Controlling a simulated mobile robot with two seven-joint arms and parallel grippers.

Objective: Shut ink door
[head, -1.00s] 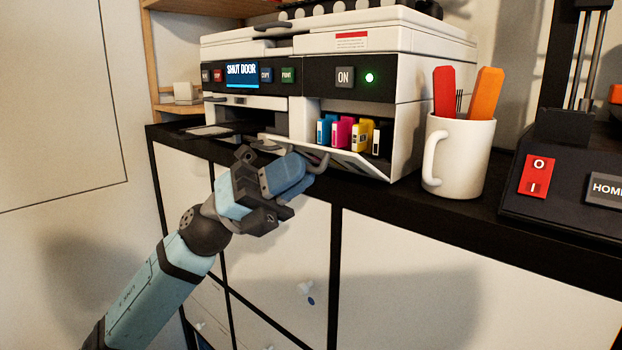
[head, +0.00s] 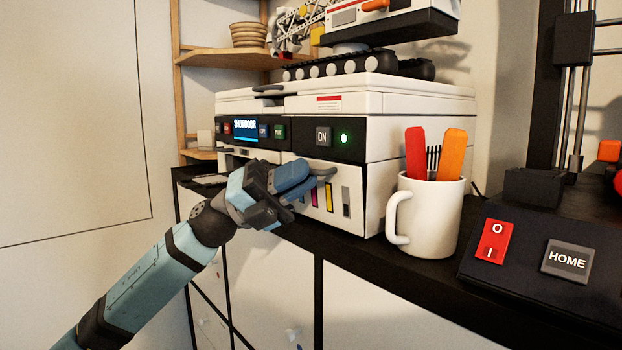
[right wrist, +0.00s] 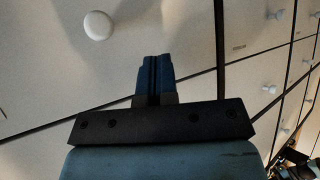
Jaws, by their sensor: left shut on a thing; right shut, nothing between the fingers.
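The white printer (head: 385,95) stands on the black-framed shelf. Its ink door (head: 352,178) is upright at the front right, with coloured stripes on its face; I cannot tell whether it is fully flush. The ink cartridges are hidden behind it. The printer's screen (head: 245,130) appears to read "SHUT DOOR". My left gripper (head: 305,182) is at the door's upper edge, shut on the grey door handle (head: 326,172). My right gripper (right wrist: 157,68) is shut and empty in the right wrist view, in front of white cabinet fronts.
A white mug (head: 428,215) with red and orange tools stands close to the printer's right. A black machine with a red switch (head: 495,241) and a HOME button (head: 567,261) is farther right. A paper tray (head: 210,180) sticks out at the printer's left.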

